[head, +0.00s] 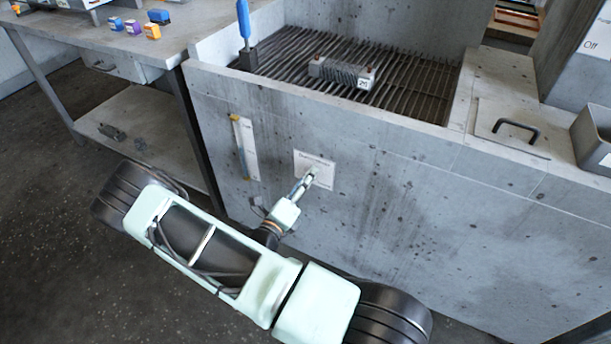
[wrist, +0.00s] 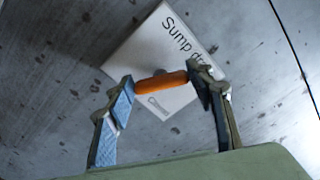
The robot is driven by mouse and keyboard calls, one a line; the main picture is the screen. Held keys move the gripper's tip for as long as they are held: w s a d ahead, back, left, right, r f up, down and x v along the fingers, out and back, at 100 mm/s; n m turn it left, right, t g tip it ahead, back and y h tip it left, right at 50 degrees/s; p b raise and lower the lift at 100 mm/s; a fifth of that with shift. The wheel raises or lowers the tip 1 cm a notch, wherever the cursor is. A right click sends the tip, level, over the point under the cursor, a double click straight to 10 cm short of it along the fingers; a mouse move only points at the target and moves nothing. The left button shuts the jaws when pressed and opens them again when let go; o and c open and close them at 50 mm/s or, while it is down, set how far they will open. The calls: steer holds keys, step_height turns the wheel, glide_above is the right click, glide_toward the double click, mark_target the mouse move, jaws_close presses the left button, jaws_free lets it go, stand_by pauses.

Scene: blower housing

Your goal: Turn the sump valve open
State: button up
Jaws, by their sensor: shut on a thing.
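The sump valve's orange handle (wrist: 161,82) shows in the wrist view, lying roughly level in front of a white plate. The plate (wrist: 150,45) carries the words "Sump dr...", the rest hidden behind a finger. My gripper (wrist: 163,88) is shut on the handle, with one finger at each of its ends. In the head view my gripper (head: 312,173) reaches the plate (head: 326,160) on the front wall of the concrete tank (head: 400,200). The handle cannot be made out there, as my gripper covers it.
A gauge strip (head: 245,148) is on the wall left of the plate. A workbench (head: 90,45) stands at the left. The wall right of the plate is clear.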

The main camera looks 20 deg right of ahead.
steer(key=n+p, duration=0.1)
steer(key=n, duration=0.4)
steer(key=shift+f+n+p, duration=0.1)
steer(key=shift+n+p, duration=0.2)
steer(key=shift+p, duration=0.1)
stand_by(0.3)
steer(key=o, duration=1.2)
steer(key=shift+c, duration=0.2)
steer(key=v, duration=1.2)
